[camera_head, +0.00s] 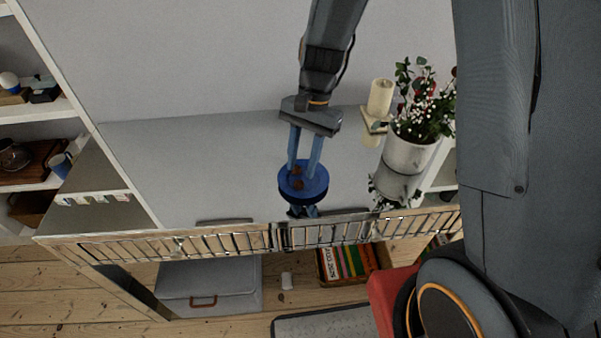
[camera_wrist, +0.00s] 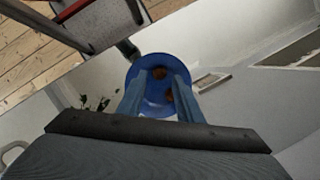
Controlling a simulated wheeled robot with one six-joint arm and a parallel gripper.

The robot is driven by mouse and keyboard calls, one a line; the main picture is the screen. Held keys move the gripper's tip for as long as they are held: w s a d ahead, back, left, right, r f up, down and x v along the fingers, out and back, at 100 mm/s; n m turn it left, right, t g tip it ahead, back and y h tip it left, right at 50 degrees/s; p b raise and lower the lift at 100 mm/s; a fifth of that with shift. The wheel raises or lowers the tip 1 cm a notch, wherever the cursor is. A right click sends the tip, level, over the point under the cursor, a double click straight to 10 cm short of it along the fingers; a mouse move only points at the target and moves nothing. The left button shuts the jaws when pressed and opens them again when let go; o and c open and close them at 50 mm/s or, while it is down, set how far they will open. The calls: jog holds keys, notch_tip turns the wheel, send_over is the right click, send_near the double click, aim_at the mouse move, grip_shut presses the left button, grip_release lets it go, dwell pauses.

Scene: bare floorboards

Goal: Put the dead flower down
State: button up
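A round blue dish-like thing (camera_head: 318,190) with brown patches lies at the tips of my gripper, over the grey cabinet top. It also shows in the wrist view (camera_wrist: 153,103), straight ahead of my fingers. The small brown pieces (camera_head: 298,184) on it may be the dead flower, but I cannot tell for sure. My gripper (camera_head: 303,168) points down with two blue-grey fingers apart, and their tips overlap the blue disc. I cannot tell whether the fingers press on it or whether it touches the cabinet top.
A pale pot (camera_head: 408,155) of leafy red and white flowers stands right of my gripper, beside a cream candle (camera_head: 380,97). The cabinet top (camera_head: 190,165) is clear on the left. Shelves with a mug (camera_head: 60,165) stand at far left.

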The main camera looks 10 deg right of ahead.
jog(key=b+v, duration=0.1)
jog(key=v, duration=0.7)
jog(key=s+d+f+n+t+h, duration=0.2)
jog(key=s+d+n+t, duration=0.1)
jog(key=s+d+n, duration=0.4)
jog(key=s+d, duration=0.3)
jog(key=shift+d+n, duration=0.15)
jog(key=shift+n, duration=0.25)
